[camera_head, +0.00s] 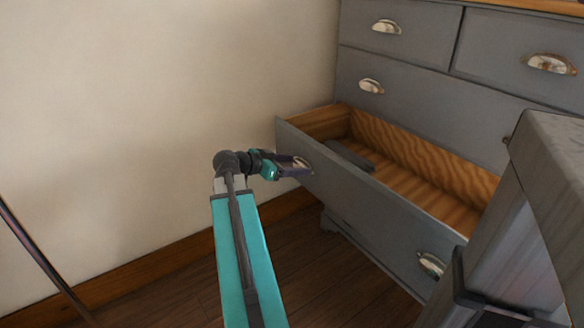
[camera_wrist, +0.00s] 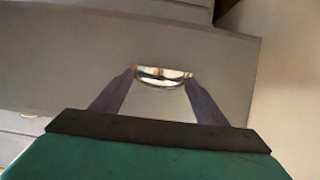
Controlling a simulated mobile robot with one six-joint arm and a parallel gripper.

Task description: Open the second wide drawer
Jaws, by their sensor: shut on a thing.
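A grey dresser (camera_head: 440,88) stands at the right in the head view. Its second wide drawer (camera_head: 350,200), below another wide drawer, is pulled out and shows a wooden inside. My gripper (camera_head: 302,165) is shut on the left cup handle (camera_head: 303,162) of this drawer. In the wrist view, my two fingers reach the two ends of the metal handle (camera_wrist: 163,76) on the grey drawer front (camera_wrist: 90,70). The drawer's right handle (camera_head: 431,264) is free. A dark grey object (camera_head: 349,156) lies inside the drawer near its left end.
The upper wide drawer (camera_head: 420,100) and the two small top drawers are closed. A grey post-like piece (camera_head: 530,200) stands in front of the dresser at the right and hides part of it. A bare wall (camera_head: 150,110) is at the left, with open wooden floor (camera_head: 340,285) below the drawer.

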